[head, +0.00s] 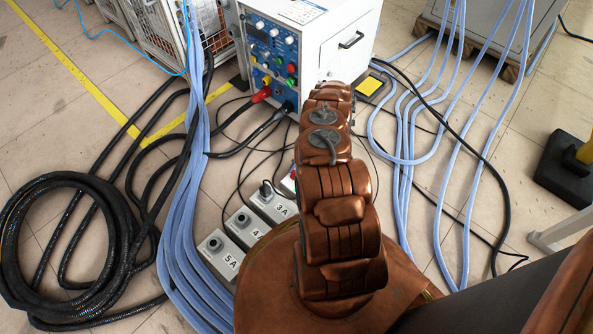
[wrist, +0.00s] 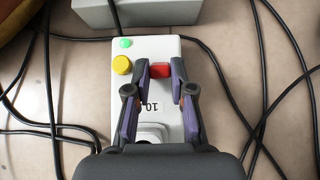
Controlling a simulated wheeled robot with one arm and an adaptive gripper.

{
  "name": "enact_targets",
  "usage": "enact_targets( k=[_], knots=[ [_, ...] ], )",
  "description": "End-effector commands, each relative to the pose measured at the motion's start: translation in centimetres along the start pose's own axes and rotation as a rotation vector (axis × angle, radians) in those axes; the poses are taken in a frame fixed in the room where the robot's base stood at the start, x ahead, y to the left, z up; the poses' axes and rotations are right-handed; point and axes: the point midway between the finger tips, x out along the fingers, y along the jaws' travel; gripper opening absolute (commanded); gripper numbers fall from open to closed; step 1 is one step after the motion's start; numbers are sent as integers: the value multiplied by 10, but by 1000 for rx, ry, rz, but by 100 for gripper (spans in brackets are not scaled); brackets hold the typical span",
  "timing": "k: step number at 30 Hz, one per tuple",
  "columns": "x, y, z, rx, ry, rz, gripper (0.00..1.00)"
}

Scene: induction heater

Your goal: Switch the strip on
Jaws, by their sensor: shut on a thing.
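The strip is a white box (wrist: 148,52) on the floor in the wrist view. It has a red switch (wrist: 160,71), a yellow round button (wrist: 122,65), a bright green lamp or button (wrist: 126,43) and upside-down printing that seems to start with "10". My gripper (wrist: 161,72) is over the box, its two fingers on either side of the red switch and shut on it. The switch's exact tilt cannot be told. In the head view my arm hides the gripper and most of the box; a pale box edge (head: 289,184) shows beside the arm.
Grey boxes marked 5A (head: 221,254), 4 (head: 246,227) and 3A (head: 274,204) stand in a row. The heater cabinet (head: 337,40) stands behind. Blue hoses (head: 180,235) and a black cable coil (head: 65,245) lie left; more hoses lie right. Thin black cables flank the strip.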

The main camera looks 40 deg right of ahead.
Motion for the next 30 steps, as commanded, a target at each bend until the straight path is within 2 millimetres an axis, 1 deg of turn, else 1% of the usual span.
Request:
enact_targets(
  k=[1, 7, 23, 24, 27, 30],
  knots=[
    [2, 0, -3, 0, -9, -1, 0],
    [2, 0, -4, 1, -39, 0, 0],
    [1, 0, -3, 1, -53, 0, 0],
    [1, 0, -3, 1, -53, 0, 24],
    [1, 0, -3, 1, -53, -1, 33],
    [1, 0, -3, 1, -53, -1, 33]
  ],
)
